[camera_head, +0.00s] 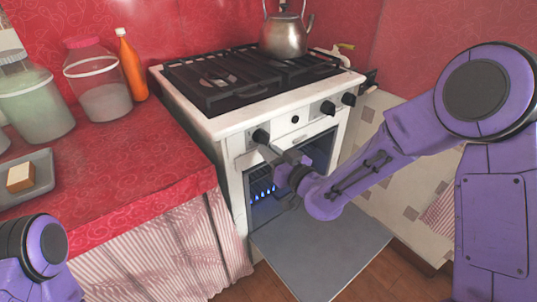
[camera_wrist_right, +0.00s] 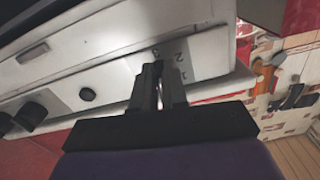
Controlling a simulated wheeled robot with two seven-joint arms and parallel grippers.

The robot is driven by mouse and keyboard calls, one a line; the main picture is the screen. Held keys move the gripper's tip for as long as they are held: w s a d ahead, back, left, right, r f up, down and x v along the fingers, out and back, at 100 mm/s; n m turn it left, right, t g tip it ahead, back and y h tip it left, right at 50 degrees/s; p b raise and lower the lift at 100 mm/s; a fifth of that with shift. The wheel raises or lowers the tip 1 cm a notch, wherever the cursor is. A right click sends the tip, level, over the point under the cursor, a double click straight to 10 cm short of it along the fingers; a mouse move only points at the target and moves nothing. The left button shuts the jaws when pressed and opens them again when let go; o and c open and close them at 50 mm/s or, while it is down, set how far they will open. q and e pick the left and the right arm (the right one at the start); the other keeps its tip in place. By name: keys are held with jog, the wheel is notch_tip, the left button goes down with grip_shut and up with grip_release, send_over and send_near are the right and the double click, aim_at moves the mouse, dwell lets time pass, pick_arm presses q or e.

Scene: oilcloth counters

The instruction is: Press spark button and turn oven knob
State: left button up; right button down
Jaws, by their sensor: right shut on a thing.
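The white stove (camera_head: 232,125) has a dark oven knob (camera_head: 261,136) at the left of its front panel. The small round spark button (camera_head: 295,119) sits to the right of it, and shows uncovered in the right wrist view (camera_wrist_right: 87,94). My right gripper (camera_head: 277,153) is at the left knob. In the right wrist view, its fingers (camera_wrist_right: 160,70) are closed around the knob, which they mostly hide, beside printed numbers. Blue flames (camera_head: 262,194) show inside the open oven. My left arm shows at the lower left, but its gripper is out of view.
The oven door (camera_head: 325,258) hangs open below my right arm. Two more knobs (camera_head: 328,108) (camera_head: 349,99) are at the panel's right. A kettle (camera_head: 284,36) stands on the hob. Jars (camera_head: 97,80), an orange bottle (camera_head: 131,65) and a tray (camera_head: 40,182) are on the red counter.

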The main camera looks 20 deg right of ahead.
jog(key=shift+d+n, duration=0.1)
jog(key=shift+n, duration=0.7)
jog(key=c, duration=1.2)
grip_release()
jog(key=shift+o, duration=0.2)
jog(key=p+v, duration=0.2)
jog(key=v, duration=0.8)
jog(key=shift+s+p, duration=0.2)
jog(key=shift+p, duration=0.1)
